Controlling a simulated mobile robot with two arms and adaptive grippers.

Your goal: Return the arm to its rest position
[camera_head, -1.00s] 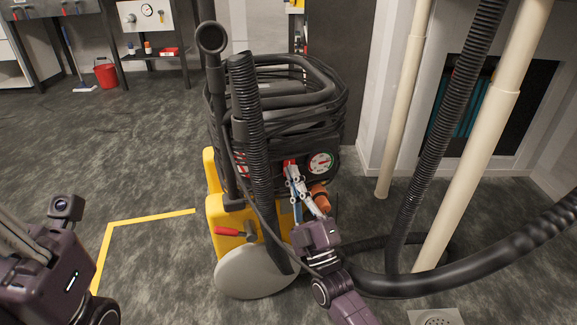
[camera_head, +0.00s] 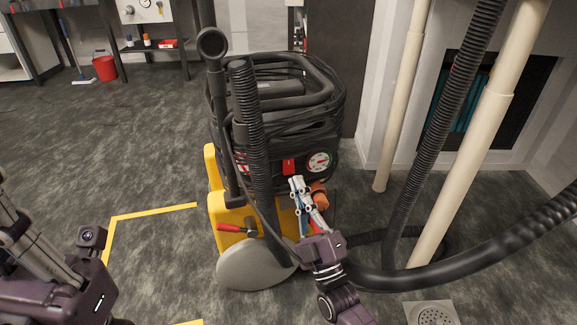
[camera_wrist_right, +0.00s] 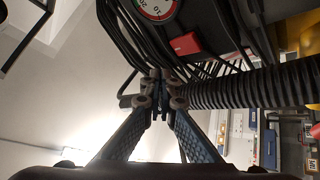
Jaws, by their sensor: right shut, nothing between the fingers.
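My right gripper (camera_head: 297,183) is shut and empty in front of the yellow and black extraction machine (camera_head: 228,207). Its fingers point up toward the red switch (camera_head: 289,167) and stand a little below it. In the right wrist view the closed fingertips (camera_wrist_right: 158,88) meet in the middle, below the red switch (camera_wrist_right: 185,43) and the round gauge (camera_wrist_right: 156,8). I cannot tell exactly how far the fingertips are from the machine. My left arm shows at the lower left of the head view, but its gripper fingers are out of view.
A black corrugated hose (camera_head: 257,160) stands upright at the machine's front. A thick black hose (camera_head: 480,258) curves across the right. Cream pipes (camera_head: 468,160) rise at the right. An orange knob (camera_head: 319,195) is close beside my right gripper. Open floor (camera_head: 150,160) lies to the left.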

